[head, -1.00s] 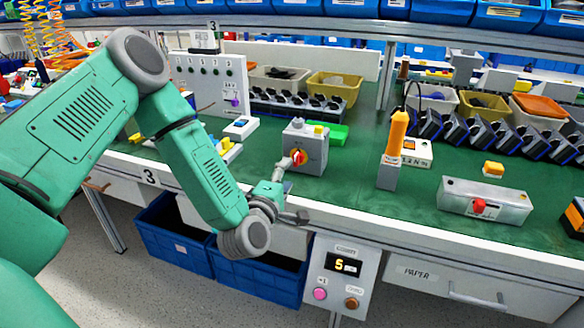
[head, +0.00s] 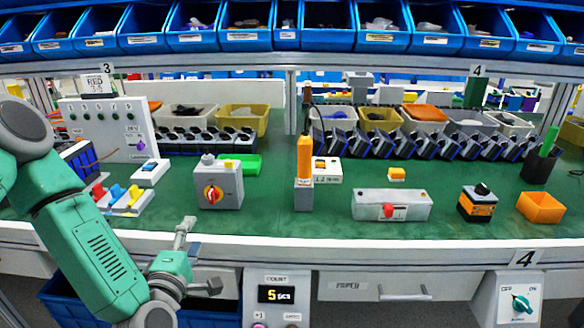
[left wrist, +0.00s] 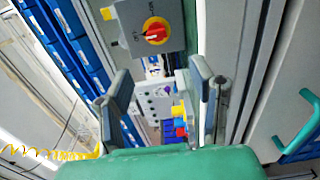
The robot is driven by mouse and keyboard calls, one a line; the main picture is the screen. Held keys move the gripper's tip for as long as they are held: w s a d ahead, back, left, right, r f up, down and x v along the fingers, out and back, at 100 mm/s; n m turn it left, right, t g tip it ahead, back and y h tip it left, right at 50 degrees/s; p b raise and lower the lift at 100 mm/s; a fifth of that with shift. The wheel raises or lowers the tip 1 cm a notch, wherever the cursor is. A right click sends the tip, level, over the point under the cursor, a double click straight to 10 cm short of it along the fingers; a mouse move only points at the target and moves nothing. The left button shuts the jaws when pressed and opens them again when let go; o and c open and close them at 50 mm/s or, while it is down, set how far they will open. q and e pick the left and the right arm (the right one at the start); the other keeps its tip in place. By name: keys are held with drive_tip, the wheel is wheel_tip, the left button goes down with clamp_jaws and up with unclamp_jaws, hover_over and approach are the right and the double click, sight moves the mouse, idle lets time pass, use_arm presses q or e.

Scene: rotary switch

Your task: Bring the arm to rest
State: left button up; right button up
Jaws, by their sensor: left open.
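The rotary switch is a grey box (head: 229,187) on the green bench top, left of centre in the head view. Its red knob (head: 212,193) sits on a yellow disc on the front face. In the left wrist view the knob (left wrist: 155,31) shows at the top, beyond my fingers. My left gripper (head: 199,256) is in front of the bench edge, below and a little left of the switch, apart from it. Its two fingers are spread with nothing between them; they also show in the left wrist view (left wrist: 160,95). My right gripper is not in view.
An orange-topped post (head: 304,160) and a grey box with a red button (head: 391,206) stand right of the switch. Coloured rocker switches (head: 122,199) lie to its left. Blue bins (head: 60,300) and a counter panel (head: 276,293) are below the bench edge.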

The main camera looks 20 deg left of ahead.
use_arm(q)
drive_tip(key=s+d+f+m+g+h, duration=0.3)
drive_tip(key=s+d+f+m+g, duration=0.15)
drive_tip(key=f+m, duration=0.2)
drive_tip(key=s+d+f+m+g+h, duration=0.3)
drive_tip(key=s+d+f+m, duration=0.15)
drive_tip(key=f, duration=0.35)
drive_tip(key=s+a+f+m+g, duration=0.1)
drive_tip(key=s+f+m+g, duration=0.3)
drive_tip(key=s, duration=0.5)
drive_tip(key=s+a+f+m+g+y, duration=0.1)
drive_tip(key=s+f+m+g, duration=0.3)
drive_tip(key=s, duration=0.5)
drive_tip(key=m+g, duration=0.1)
drive_tip(key=m, duration=0.1)
drive_tip(key=shift+a+m+y, duration=0.2)
drive_tip(key=shift+m+y, duration=0.1)
drive_tip(key=shift+f, duration=0.15)
